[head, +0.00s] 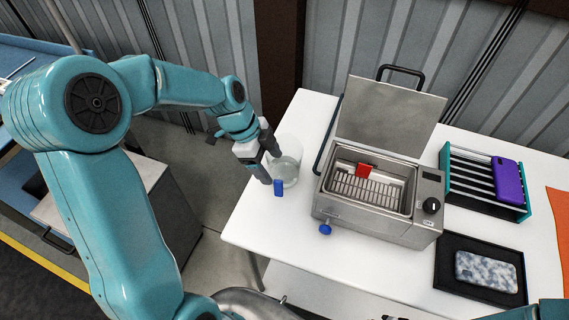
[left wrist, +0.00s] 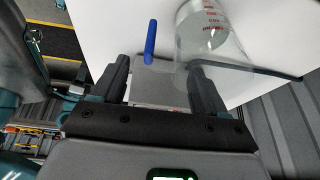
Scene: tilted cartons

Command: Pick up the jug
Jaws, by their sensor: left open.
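The jug (head: 286,158) is a clear, see-through vessel with a blue handle (head: 279,188), standing upright near the left edge of the white table. My left gripper (head: 266,158) is open at the jug's left side, its two dark fingers apart. In the left wrist view, the jug (left wrist: 208,32) shows red markings, and its blue handle (left wrist: 150,42) lies ahead of the gap between the fingers. The right finger overlaps the jug's outline there; I cannot tell whether they touch. Nothing is held. My right gripper does not show clearly; only part of the right arm appears at the bottom right.
A metal bath (head: 385,190) with a raised lid and a red item inside stands right of the jug. Further right are a rack (head: 470,185) with a purple phone (head: 509,180) and a black tray (head: 448,280) with a patterned phone (head: 486,271). The table's front left is clear.

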